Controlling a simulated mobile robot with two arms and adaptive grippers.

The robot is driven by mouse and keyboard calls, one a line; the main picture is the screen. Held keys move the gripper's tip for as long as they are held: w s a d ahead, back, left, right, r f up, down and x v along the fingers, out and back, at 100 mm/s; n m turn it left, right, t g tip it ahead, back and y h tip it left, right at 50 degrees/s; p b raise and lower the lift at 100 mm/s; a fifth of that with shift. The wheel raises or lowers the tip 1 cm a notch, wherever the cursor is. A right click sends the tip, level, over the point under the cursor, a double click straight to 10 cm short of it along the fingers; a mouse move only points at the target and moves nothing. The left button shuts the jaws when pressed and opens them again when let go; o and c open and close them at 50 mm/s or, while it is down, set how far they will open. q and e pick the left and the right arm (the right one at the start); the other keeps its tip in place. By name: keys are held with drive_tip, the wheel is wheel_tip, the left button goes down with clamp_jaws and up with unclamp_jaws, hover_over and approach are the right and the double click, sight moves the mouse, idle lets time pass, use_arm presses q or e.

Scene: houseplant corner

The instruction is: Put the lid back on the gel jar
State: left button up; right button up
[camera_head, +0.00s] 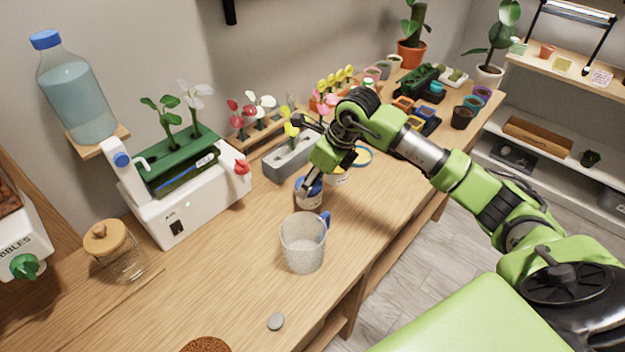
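My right gripper (311,184) reaches in from the right and points down at the jar's top. Its fingers are at or just above the rim and partly hide it. I cannot tell whether they touch or grip anything. My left gripper is not in view.
A clear textured measuring jug (303,243) stands close in front of the jar. A white planter machine (190,205) and a wooden-lidded glass jar (115,252) stand left. The front-left tabletop is mostly clear.

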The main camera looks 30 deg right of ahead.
idle(0.7)
drive_tip(key=o, duration=0.9)
drive_tip(key=o, duration=0.5)
drive_tip(key=shift+r, duration=0.15)
drive_tip(key=shift+r+p, duration=1.85)
drive_tip(key=shift+r, duration=1.55)
